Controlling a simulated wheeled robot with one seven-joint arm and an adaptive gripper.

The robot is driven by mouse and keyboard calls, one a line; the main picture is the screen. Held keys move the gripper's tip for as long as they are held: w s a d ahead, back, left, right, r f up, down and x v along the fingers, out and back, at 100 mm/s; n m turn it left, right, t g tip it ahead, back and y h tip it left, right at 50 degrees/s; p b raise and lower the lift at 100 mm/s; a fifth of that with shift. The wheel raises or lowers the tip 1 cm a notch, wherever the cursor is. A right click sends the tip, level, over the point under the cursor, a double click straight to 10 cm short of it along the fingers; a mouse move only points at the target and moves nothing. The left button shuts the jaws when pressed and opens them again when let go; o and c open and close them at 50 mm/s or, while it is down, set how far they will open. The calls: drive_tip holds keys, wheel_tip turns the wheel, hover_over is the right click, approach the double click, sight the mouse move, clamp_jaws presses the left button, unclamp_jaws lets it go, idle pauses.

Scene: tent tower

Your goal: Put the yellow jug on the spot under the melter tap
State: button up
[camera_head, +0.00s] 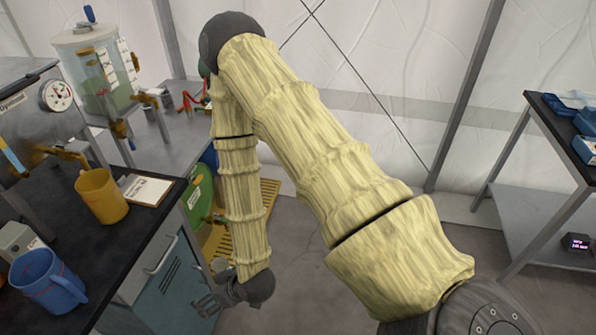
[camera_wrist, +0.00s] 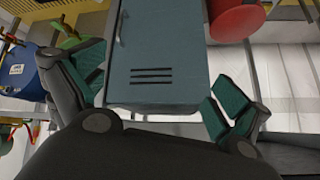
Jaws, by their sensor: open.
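The yellow jug (camera_head: 101,196) stands upright on the black worktop (camera_head: 120,250), close to its far right edge. The grey metal unit with a round gauge (camera_head: 40,110), which looks like the melter, stands behind it to the left. Its brass tap (camera_head: 68,155) reaches out beside and above the jug's rim; I cannot tell whether the jug is directly under the spout. No marked spot shows. My gripper (camera_head: 206,303) hangs low in front of the cabinet, below and right of the jug. In the wrist view my gripper (camera_wrist: 157,95) is open and empty, with teal pads apart.
A blue jug (camera_head: 47,282) and a small grey box (camera_head: 18,240) stand at the front left. A paper card (camera_head: 145,189) lies beside the yellow jug. The teal cabinet door (camera_wrist: 157,45) faces my gripper. A clear tank (camera_head: 97,75) stands behind; open floor lies right.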

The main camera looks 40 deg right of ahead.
drive_tip(key=s+d+f+m+g+h, duration=0.1)
drive_tip(key=s+d+f+g+h, duration=0.1)
drive_tip(key=s, duration=0.9)
drive_tip(key=s+d+f+m+g+h, duration=0.1)
drive_tip(key=s+d+f+g, duration=0.4)
drive_tip(key=s, duration=0.6)
drive_tip(key=d+f, duration=0.2)
drive_tip(key=d, duration=0.1)
drive_tip(key=shift+s+d+m+h, duration=0.25)
drive_tip(key=shift+d+m+h, duration=0.15)
